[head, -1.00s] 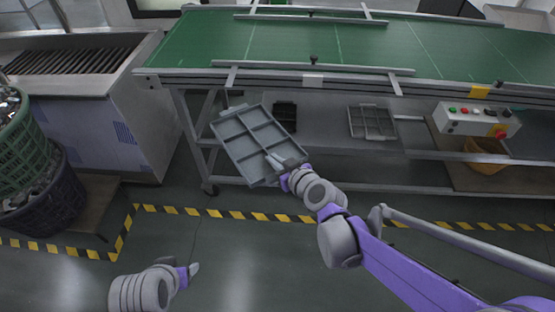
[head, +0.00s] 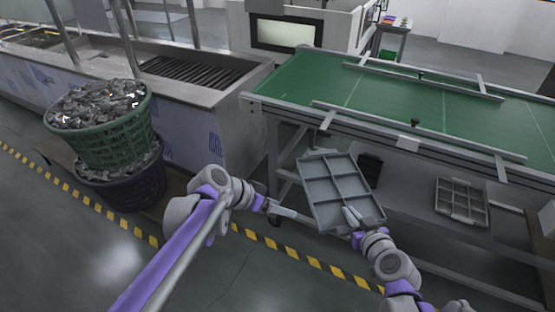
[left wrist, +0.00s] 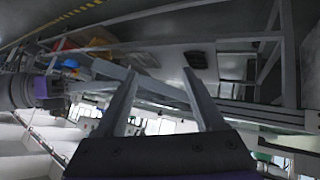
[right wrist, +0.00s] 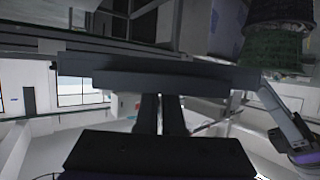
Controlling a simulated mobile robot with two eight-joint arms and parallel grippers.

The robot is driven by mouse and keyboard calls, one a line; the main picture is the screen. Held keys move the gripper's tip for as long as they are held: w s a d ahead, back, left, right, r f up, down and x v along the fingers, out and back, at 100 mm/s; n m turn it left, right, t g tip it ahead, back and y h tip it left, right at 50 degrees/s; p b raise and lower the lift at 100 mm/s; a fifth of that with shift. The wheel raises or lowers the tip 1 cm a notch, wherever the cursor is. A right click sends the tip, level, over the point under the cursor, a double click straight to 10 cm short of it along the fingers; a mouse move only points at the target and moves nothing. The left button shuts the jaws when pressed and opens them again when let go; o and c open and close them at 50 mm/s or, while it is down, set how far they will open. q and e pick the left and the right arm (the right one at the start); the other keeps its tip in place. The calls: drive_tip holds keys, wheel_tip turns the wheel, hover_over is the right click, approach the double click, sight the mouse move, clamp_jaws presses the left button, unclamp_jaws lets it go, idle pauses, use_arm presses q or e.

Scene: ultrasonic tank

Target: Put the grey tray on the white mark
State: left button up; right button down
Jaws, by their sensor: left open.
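The grey tray (head: 318,190), divided into several compartments, is held tilted in the air in front of the green conveyor. My right gripper (head: 352,217) is shut on its near edge; the right wrist view shows the tray edge-on (right wrist: 200,77) across the fingers. My left gripper (head: 285,212) is just left of the tray, apart from it; its spread fingers (left wrist: 160,82) are empty. I cannot tell which spot is the white mark: a small white plate (head: 408,143) is on the conveyor's front rail, and thin pale lines cross the green belt.
The green conveyor (head: 415,98) has metal guide rails. Another grey tray (head: 462,200) lies on the shelf beneath, near a small black tray (head: 369,167). A steel tank (head: 195,75) and a green basket of metal parts (head: 105,135) stand left. Yellow-black tape (head: 270,243) marks the floor.

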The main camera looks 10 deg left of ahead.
use_arm(q)
drive_tip(key=w+m+t+h, duration=0.1)
drive_tip(key=w+m+h, duration=0.2)
drive_tip(key=w, duration=0.6)
drive_tip(key=m+t+h, duration=0.2)
drive_tip(key=m+h, duration=0.1)
approach(312, 154)
drive_tip(key=x, duration=1)
drive_tip(key=shift+s+f, duration=0.1)
drive_tip(key=shift+f, duration=0.1)
clamp_jaws()
use_arm(e)
drive_tip(key=c, duration=1)
unclamp_jaws()
drive_tip(key=shift+o, duration=0.2)
